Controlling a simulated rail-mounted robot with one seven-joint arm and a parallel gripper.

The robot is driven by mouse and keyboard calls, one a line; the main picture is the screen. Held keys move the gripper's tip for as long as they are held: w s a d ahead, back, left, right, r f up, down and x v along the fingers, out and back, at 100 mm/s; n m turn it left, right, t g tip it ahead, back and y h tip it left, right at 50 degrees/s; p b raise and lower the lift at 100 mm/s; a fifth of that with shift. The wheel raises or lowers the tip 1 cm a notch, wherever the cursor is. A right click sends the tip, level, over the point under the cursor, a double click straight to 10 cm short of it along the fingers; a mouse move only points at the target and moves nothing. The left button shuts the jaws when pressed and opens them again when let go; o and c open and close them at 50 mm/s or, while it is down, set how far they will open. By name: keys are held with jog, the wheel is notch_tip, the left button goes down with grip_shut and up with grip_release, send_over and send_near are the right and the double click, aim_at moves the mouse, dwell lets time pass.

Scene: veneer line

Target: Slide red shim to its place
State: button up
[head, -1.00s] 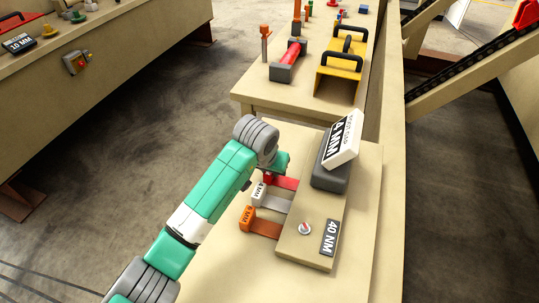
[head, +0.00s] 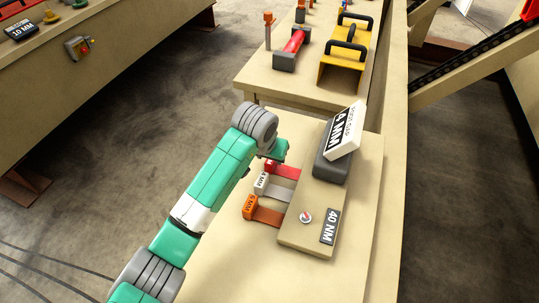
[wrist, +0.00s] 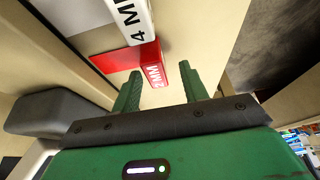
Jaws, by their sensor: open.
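The red shim (head: 285,171) lies flat and sticks out from the left side of the tan block (head: 312,205), farthest of the three shims. Its raised end tab, marked 2 MM, shows in the wrist view (wrist: 152,74). My gripper (wrist: 161,70) is open there, with a green finger on either side of the tab. I cannot tell whether the fingers touch it. In the head view my gripper (head: 276,153) is partly hidden by my wrist, at the red tab. The white 4 MM shim (head: 282,191) and the orange shim (head: 267,214) stick out beside it.
A grey unit with a white 4 MM display (head: 345,133) stands at the block's far end. A 40 NM plate (head: 328,227) and a small dial (head: 306,217) sit at its near end. A table behind holds a yellow handled tool (head: 342,70) and a red roller (head: 293,47).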

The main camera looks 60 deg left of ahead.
jog(key=p+v, duration=0.1)
jog(key=v, duration=0.5)
jog(key=shift+r, duration=0.1)
dwell(0.3)
